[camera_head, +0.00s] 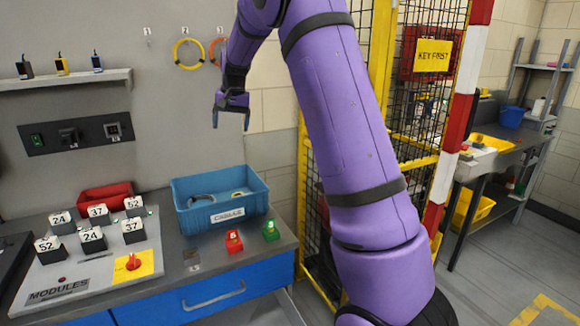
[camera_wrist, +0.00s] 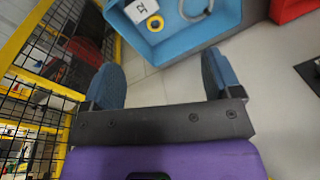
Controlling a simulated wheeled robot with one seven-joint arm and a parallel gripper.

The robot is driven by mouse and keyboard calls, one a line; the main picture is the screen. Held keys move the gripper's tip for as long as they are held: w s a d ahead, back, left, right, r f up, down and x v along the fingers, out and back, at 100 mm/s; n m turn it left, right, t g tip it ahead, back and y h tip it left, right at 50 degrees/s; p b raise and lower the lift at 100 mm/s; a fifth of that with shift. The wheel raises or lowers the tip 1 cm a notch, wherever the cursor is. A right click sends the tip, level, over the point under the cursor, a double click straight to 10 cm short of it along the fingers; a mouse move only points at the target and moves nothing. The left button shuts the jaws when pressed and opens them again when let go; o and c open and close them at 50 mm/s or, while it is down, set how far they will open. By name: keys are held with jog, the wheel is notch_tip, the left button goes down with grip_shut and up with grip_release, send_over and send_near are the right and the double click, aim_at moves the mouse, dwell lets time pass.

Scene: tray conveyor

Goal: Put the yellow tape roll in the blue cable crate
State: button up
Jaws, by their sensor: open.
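The blue cable crate (camera_head: 262,186) stands on the grey workbench, with a white label on its front. It also shows at the top of the wrist view (camera_wrist: 178,47). My gripper (camera_head: 232,118) is raised above and behind the crate, near the wall. Its fingers (camera_wrist: 163,78) are spread with nothing between them.
A red bin (camera_head: 106,196) stands left of the crate. A module board (camera_head: 85,268) with several numbered blocks is at front left. Red (camera_head: 234,241) and green (camera_head: 270,230) blocks stand before the crate. A yellow-framed mesh fence (camera_head: 302,200) is close on the right.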

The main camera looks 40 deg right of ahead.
jog(key=s+a+r+n+t, duration=0.1)
jog(key=s+a+r, duration=0.2)
jog(key=s, duration=0.4)
jog(key=s+a+r+n, duration=0.1)
jog(key=s+a+r, duration=0.2)
jog(key=s, duration=0.4)
jog(key=s+a+r+n+t, duration=0.1)
jog(key=s+a+r, duration=0.25)
jog(key=s, duration=0.35)
jog(key=s+a+f+n, duration=0.2)
jog(key=s, duration=0.8)
jog(key=s+a+f+n+t, duration=0.1)
jog(key=s+a+f+n, duration=0.1)
jog(key=s, duration=0.9)
jog(key=shift+s+a+f+h, duration=0.15)
jog(key=shift+a+f+h, duration=0.25)
jog(key=shift+a+f, duration=0.15)
jog(key=shift+a, duration=0.1)
